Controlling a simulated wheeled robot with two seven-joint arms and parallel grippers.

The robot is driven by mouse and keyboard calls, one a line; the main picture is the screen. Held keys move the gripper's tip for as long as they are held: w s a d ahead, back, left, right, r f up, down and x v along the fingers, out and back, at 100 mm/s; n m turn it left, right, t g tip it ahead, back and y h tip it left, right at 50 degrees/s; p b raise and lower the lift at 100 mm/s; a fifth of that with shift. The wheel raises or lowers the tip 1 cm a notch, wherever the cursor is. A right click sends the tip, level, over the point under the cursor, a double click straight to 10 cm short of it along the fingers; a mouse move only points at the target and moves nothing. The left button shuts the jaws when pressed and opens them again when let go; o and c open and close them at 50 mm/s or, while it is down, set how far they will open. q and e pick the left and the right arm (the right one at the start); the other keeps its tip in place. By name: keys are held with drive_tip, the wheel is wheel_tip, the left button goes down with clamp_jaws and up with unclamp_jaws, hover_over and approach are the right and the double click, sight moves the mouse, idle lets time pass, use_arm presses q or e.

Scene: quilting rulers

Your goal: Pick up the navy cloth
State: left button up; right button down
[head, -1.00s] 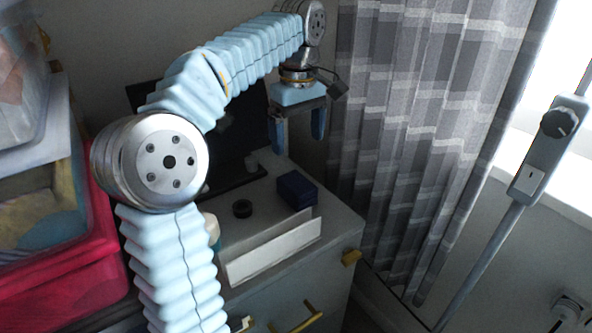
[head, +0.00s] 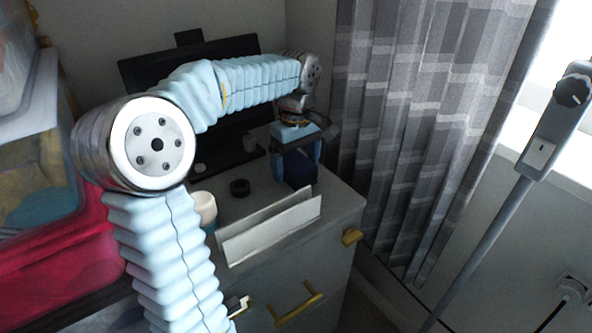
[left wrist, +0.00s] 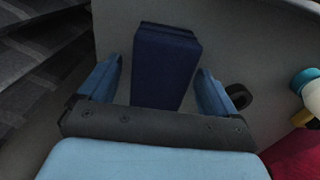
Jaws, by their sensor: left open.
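The navy cloth (head: 300,172) is a dark blue folded block on the grey cabinet top, near its back right. In the head view it is partly hidden by my left gripper (head: 297,158), which is above it with fingers pointing down. In the left wrist view the navy cloth (left wrist: 166,70) shows between the two blue fingers of the left gripper (left wrist: 160,88). The fingers are open, with a gap on each side of the cloth. Whether they reach down beside it I cannot tell. My right gripper is not in view.
A black ring (head: 240,187) and a white-lidded jar (head: 204,208) stand left of the cloth. A white upright holder (head: 270,228) lies along the cabinet's front. A dark screen (head: 190,65) stands behind. A grey curtain (head: 410,130) hangs on the right.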

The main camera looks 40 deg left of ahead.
sight(297, 161)
use_arm(q)
drive_tip(key=shift+f, duration=0.15)
drive_tip(key=shift+c, duration=0.3)
drive_tip(key=c, duration=1)
drive_tip(key=shift+r, duration=0.6)
wheel_tip(297, 161, up, 3)
drive_tip(key=shift+s+d+f, duration=0.1)
drive_tip(key=shift+d+f, duration=0.05)
drive_tip(key=shift+f, duration=0.05)
drive_tip(key=s+d+r, duration=0.9)
drive_tip(key=shift+s+d+r, duration=0.15)
drive_tip(key=shift+s+d, duration=0.15)
drive_tip(key=shift+s, duration=0.1)
